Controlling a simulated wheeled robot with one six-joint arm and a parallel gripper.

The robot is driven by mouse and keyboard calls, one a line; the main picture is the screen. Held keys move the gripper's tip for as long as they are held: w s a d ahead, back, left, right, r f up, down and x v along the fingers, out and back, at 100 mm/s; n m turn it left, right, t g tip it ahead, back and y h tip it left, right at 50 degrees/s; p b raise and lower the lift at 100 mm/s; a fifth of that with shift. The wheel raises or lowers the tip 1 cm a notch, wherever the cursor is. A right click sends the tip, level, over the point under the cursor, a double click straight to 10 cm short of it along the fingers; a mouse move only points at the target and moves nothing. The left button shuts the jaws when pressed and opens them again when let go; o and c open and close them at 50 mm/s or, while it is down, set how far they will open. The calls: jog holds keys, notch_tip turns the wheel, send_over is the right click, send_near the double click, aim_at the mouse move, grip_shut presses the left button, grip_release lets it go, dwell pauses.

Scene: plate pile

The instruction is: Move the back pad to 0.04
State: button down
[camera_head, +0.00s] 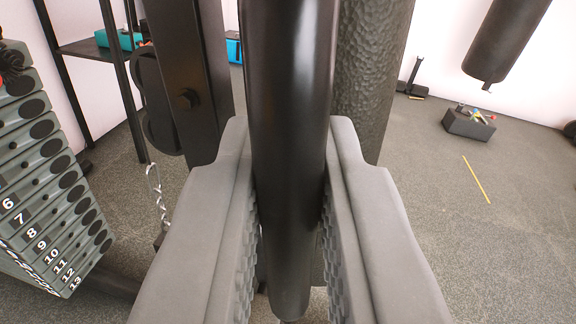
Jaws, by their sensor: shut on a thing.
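My gripper (290,135) has its two grey fingers closed on a thick, glossy black bar (289,70). The bar runs from the top edge down between the fingers, and its lower end shows near the bottom of the picture. A dark, pebble-textured upright pad (372,75), which looks like the back pad, stands just behind the bar and to its right. The bar and my right finger hide part of it. I cannot tell how the bar joins the pad.
A numbered weight stack (45,185) stands at the left, with a dark steel upright (190,85) and a chain (156,190) near my left finger. A punching bag (505,40) hangs at upper right. A grey box (468,123) sits on the mostly clear floor at right.

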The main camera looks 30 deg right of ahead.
jog(key=c, duration=1.5)
grip_release()
jog(key=v, duration=1.7)
jog(key=shift+s, duration=0.2)
jog(key=shift+a, duration=0.1)
